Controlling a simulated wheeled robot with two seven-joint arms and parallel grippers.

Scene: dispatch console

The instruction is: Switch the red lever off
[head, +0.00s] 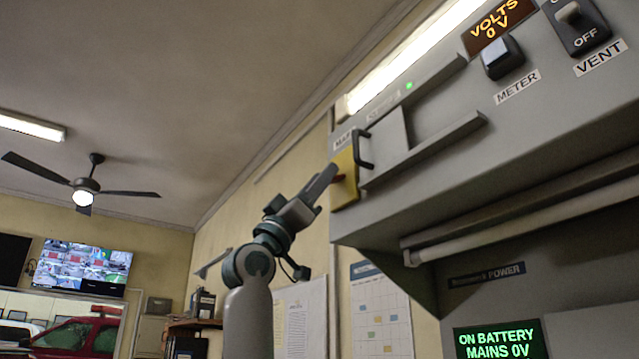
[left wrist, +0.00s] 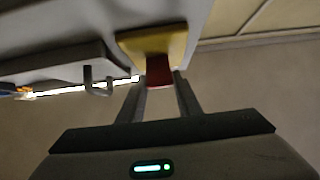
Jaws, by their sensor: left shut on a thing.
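The red lever (left wrist: 159,72) sticks out from a yellow plate in the left wrist view, between the two fingers of my left gripper (left wrist: 160,88). In the head view only a small bit of red shows at the yellow plate (head: 345,177) on the left end of the console. My left gripper (head: 332,174) reaches up to it from below left and is shut on the lever. The fingers hide most of the lever in the head view, so its exact position is hard to tell. My right gripper is in neither view.
A dark handle (head: 365,150) on a grey sliding panel sits just right of the yellow plate. A METER switch (head: 502,57) and a VENT switch (head: 577,27) are farther right. A lit screen (head: 500,341) below reads "ON BATTERY MAINS 0V". Left of the console is open air.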

